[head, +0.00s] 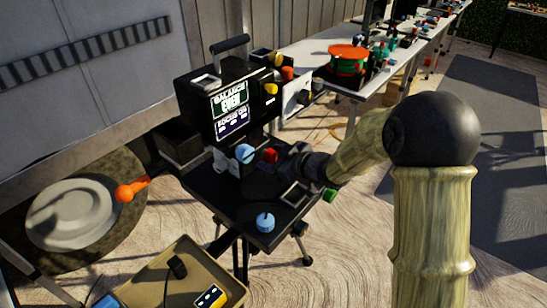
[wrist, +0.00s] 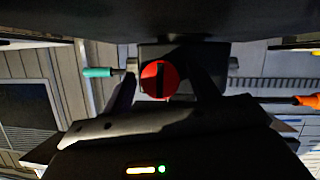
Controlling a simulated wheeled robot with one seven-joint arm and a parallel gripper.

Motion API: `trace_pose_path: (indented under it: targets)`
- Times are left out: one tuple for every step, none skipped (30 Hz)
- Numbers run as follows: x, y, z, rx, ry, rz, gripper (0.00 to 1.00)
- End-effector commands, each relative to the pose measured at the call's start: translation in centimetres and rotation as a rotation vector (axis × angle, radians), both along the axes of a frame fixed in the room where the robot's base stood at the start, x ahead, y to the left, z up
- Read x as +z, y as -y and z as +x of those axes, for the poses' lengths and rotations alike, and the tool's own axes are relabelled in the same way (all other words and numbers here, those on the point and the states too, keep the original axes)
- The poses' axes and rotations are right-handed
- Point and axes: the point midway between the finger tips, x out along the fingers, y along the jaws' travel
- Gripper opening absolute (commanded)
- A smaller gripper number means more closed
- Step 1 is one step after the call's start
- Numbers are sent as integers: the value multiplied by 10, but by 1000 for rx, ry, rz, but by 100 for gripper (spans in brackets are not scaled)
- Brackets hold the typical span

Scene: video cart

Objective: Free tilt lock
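A video rig (head: 213,105) stands on a black cart (head: 238,208). A round red knob (head: 269,155) sits on the rig's lower front, beside a light blue knob (head: 245,153). No label shows which control is the tilt lock. My gripper (head: 280,160) is at the red knob, coming from the right. In the wrist view the red knob (wrist: 160,79), with a dark slot or bar across its face, lies between the two dark fingers of my gripper (wrist: 165,85). The fingers look apart, with gaps beside the knob; contact is not clear.
A screen (head: 230,115) reads "BALANCE EVEN". Another blue knob (head: 265,222) stands on the cart's front. An orange-ended handle (head: 131,191) sticks out left. A tan tray (head: 175,280) with small items is in front. A long table (head: 318,55) runs behind.

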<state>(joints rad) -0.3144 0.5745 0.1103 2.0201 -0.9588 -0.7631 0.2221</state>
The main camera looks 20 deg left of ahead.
Motion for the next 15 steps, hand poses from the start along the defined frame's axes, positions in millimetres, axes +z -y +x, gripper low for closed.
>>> trace_pose_path:
  targets:
    - [0,0,0,0,0,0,59]
    - [0,0,0,0,0,0,59]
    - [0,0,0,1,-1,-1,59]
    - [0,0,0,1,-1,-1,59]
    - [0,0,0,-1,-1,0,59]
    - [0,1,-1,-1,-1,0,59]
    - [1,2,-1,-1,-1,0,59]
    - [1,4,-2,-1,-1,0,59]
    - [3,7,-3,-1,-2,-1,59]
    - [4,9,-4,0,-1,-2,59]
    - [6,12,-6,-1,0,-1,59]
    - [8,17,-8,-1,0,-1,59]
    - [10,21,-10,-2,0,0,59]
    - [12,25,-12,-2,0,0,59]
    - [15,31,-15,-2,0,0,59]
